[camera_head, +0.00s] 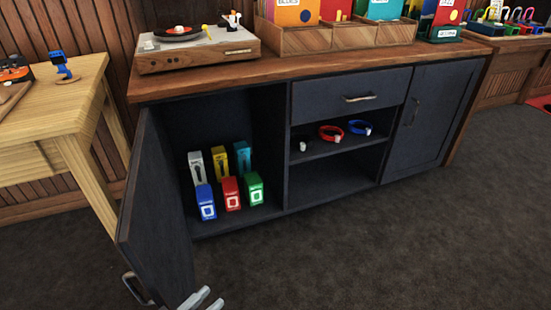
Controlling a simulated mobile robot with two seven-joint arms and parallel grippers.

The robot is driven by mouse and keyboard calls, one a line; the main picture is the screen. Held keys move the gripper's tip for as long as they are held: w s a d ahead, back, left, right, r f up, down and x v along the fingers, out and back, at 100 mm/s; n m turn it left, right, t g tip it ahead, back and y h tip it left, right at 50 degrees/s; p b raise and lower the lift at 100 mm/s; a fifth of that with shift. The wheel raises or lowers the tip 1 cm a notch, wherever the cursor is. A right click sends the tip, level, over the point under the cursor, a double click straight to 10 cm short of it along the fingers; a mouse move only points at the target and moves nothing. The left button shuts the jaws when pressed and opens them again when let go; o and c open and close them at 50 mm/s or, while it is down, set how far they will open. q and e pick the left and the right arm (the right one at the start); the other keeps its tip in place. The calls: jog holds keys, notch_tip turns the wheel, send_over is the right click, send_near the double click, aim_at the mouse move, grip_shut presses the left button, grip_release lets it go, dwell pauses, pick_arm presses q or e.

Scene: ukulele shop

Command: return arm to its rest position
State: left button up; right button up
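My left gripper (209,298) shows at the bottom edge, just right of the open cabinet door (153,220). Only its two pale grey fingers are in view, with a narrow gap between them and nothing seen in it. The rest of the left arm is out of view or hidden. The fingers look close to the door's lower edge; I cannot tell whether they touch it. My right gripper is not in view.
The dark cabinet (335,180) holds several small coloured boxes and, on a middle shelf, red and blue coiled straps. A turntable (196,48) stands on its top. A pale wooden table (60,95) stands left. The carpet (380,255) in front is clear.

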pick_arm(q)
jog(key=s+a+r+n+g+y+p, duration=0.2)
jog(key=r+p, duration=0.5)
jog(key=p, duration=0.4)
jog(key=s+a+r+n+g+y+p, duration=0.2)
jog(key=r+p, duration=0.5)
jog(key=p, duration=0.4)
jog(key=shift+s+a+n+y+p, duration=0.15)
jog(key=shift+s+n+y+p, duration=0.35)
jog(key=shift+y, duration=0.7)
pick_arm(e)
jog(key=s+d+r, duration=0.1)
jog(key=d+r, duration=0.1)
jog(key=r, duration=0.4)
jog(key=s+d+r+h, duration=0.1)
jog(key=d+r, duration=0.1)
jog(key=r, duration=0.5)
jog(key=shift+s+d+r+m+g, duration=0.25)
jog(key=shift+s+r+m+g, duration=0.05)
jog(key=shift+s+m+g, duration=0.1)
pick_arm(q)
jog(key=shift+f, duration=0.1)
